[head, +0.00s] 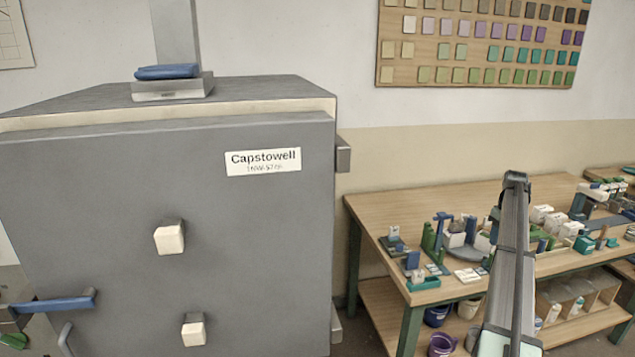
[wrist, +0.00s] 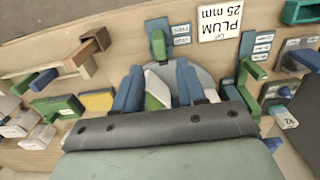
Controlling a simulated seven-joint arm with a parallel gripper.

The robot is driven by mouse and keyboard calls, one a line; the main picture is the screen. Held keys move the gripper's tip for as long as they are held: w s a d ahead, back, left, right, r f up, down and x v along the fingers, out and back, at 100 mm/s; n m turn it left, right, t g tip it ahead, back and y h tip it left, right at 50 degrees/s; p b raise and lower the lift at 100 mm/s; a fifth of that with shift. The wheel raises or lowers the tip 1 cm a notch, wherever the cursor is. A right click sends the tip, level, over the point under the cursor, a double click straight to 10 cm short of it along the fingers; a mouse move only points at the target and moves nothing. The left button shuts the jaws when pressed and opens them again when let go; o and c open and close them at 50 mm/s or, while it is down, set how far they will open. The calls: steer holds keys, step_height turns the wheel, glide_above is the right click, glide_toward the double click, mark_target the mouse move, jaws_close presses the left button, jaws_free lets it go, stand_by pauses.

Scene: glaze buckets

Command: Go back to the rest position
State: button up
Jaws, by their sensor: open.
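My gripper (wrist: 158,75) shows in the wrist view, with its dark palm bar (wrist: 160,128) across the lower part of the picture. Two blue finger-like parts stand apart beyond the bar, so it looks open. A green and white piece (wrist: 155,92) shows between them; I cannot tell how near it is, and nothing appears gripped. In the head view my dark arm stands up in front of the workbench (head: 440,205) at the right, and the gripper itself cannot be made out there.
A large grey kiln-like cabinet (head: 110,190) labelled Capstowell fills the left. Several small tools and boxes crowd the bench top. Buckets (head: 441,345) stand on the lower shelf. A colour tile board (head: 480,45) hangs behind. A "PLUM 25 mm" card (wrist: 220,20) lies beyond my gripper.

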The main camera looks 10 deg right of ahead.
steer(key=w+a+f+m+t+h, duration=0.1)
steer(key=w+a+m+t, duration=0.15)
steer(key=a, duration=1.55)
steer(key=w+a+f+m+t, duration=0.15)
steer(key=a+t, duration=0.25)
steer(key=a, duration=1.3)
steer(key=s+a+f+n+g+y, duration=0.1)
steer(key=s+a+f+g, duration=0.1)
steer(key=s+a+f, duration=0.65)
steer(key=s+a+f+g, duration=0.2)
steer(key=s+a+f, duration=0.2)
steer(key=f, duration=1)
steer(key=s+a+f+n+g+y, duration=0.15)
steer(key=s+a+f, duration=0.45)
steer(key=f, duration=0.6)
steer(key=s+a+f+g, duration=0.2)
steer(key=s+a+f, duration=0.1)
steer(key=s, duration=0.8)
steer(key=s+a+f+n+g+h, duration=0.1)
steer(key=s+a+f+g, duration=0.2)
steer(key=s, duration=0.9)
steer(key=s+a+f+g, duration=0.2)
steer(key=s+f, duration=0.6)
steer(key=s, duration=0.4)
steer(key=shift+a+g, duration=0.4)
steer(key=shift+a, duration=0.25)
steer(key=shift+n+h, duration=0.25)
